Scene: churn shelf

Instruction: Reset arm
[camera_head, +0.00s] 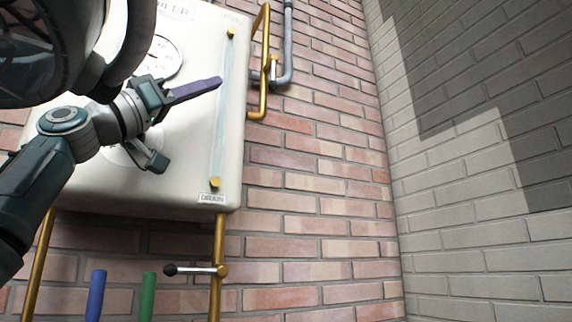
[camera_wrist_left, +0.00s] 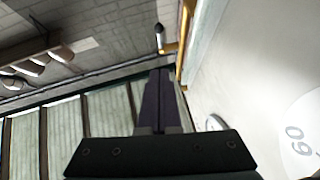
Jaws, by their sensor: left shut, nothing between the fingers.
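My left arm comes in from the left in the head view. Its gripper (camera_head: 220,82) is shut and empty, with dark purple fingers pointing right across the front of the white boiler (camera_head: 200,185). In the picture the fingertips overlap the glass sight tube (camera_head: 222,120); I cannot tell whether they touch it. In the left wrist view the closed fingers (camera_wrist_left: 160,72) point away from the camera, beside the white boiler face (camera_wrist_left: 255,90). My right gripper is not in view.
A round dial (camera_head: 165,58) is partly hidden behind my left arm. Brass pipes (camera_head: 262,60) run beside the boiler, and a black-handled lever valve (camera_head: 195,270) sits below it. Blue (camera_head: 96,295) and green (camera_head: 148,297) rods stand lower left. The brick wall (camera_head: 320,200) at right is clear.

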